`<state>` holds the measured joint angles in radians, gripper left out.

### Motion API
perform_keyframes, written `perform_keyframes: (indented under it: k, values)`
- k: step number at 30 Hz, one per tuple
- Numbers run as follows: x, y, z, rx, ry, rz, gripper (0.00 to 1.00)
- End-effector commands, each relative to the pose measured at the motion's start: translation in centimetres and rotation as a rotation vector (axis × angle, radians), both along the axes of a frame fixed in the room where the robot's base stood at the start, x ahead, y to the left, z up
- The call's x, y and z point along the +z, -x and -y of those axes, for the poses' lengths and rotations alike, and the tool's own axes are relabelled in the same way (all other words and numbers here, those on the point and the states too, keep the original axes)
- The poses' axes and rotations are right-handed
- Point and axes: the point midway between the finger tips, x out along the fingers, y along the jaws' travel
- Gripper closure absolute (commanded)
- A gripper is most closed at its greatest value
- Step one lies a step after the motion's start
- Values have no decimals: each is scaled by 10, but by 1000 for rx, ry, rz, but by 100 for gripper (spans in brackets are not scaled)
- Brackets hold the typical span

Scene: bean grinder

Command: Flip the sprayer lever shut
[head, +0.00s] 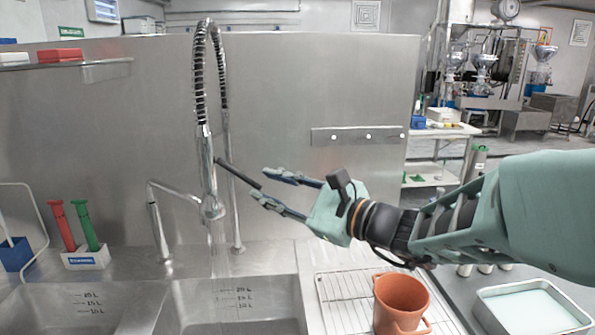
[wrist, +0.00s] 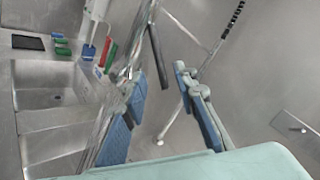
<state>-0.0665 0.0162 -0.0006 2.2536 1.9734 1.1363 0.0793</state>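The sprayer (head: 210,205) hangs at the end of a coiled hose over the sink, with a faint stream of water below it. Its black lever (head: 238,173) sticks out from the sprayer body, sloping down to the right toward my gripper (head: 264,186). In the wrist view the lever (wrist: 158,58) shows as a dark bar in the gap between the fingertips of my gripper (wrist: 161,76). My gripper is open, with its fingers apart and pointing left at the lever's free end. I cannot tell whether either finger touches the lever.
Two sink basins (head: 235,303) lie below. A second thin faucet (head: 155,222) stands left of the sprayer. A holder (head: 86,260) with red and green handles is further left. An orange jug (head: 400,298) stands on a wire rack (head: 345,300) at the right. A steel panel is behind.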

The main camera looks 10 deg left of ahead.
Motion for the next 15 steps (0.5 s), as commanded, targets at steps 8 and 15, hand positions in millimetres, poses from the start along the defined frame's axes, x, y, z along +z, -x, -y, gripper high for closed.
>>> perform_keyframes:
  k: [8, 15]
  values:
    - [1, -25, -46, 2, 2, -1, 73]
    - [1, -35, -62, 2, 2, 1, 73]
